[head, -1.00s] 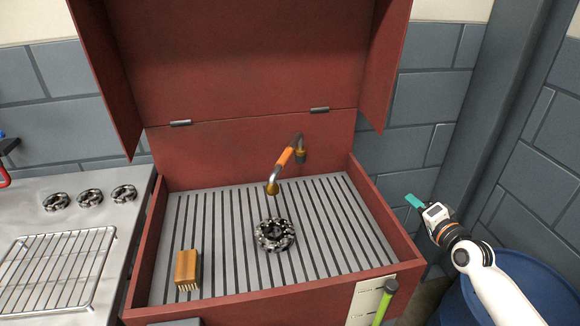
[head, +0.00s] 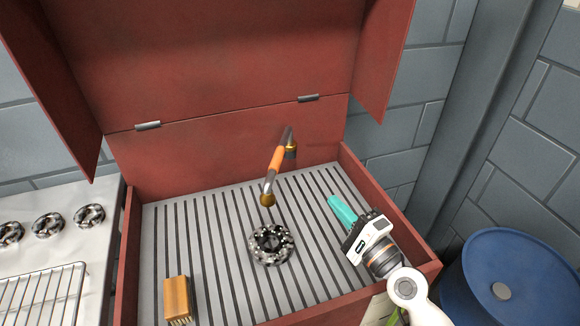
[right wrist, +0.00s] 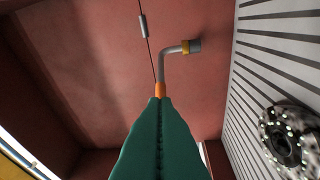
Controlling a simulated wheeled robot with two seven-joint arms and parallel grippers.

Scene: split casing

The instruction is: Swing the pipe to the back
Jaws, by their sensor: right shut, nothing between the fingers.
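The pipe (head: 276,161) comes out of the back wall of the red casing at a brass fitting. It has an orange sleeve in its middle and a brass end that points toward the front, above the slatted floor. My right gripper (head: 335,203) is shut and empty, inside the casing to the right of the pipe and apart from it in the head view. In the right wrist view the shut green fingers (right wrist: 158,110) cover part of the pipe (right wrist: 168,62), whose grey bend and brass fitting show beyond them. My left gripper is not in view.
A speckled ring part (head: 270,244) lies on the slatted floor (head: 215,235) below the pipe's end. A wooden brush (head: 177,297) stands at the front left. The casing's right wall (head: 395,215) passes by my right arm. A blue barrel (head: 515,280) stands outside at right.

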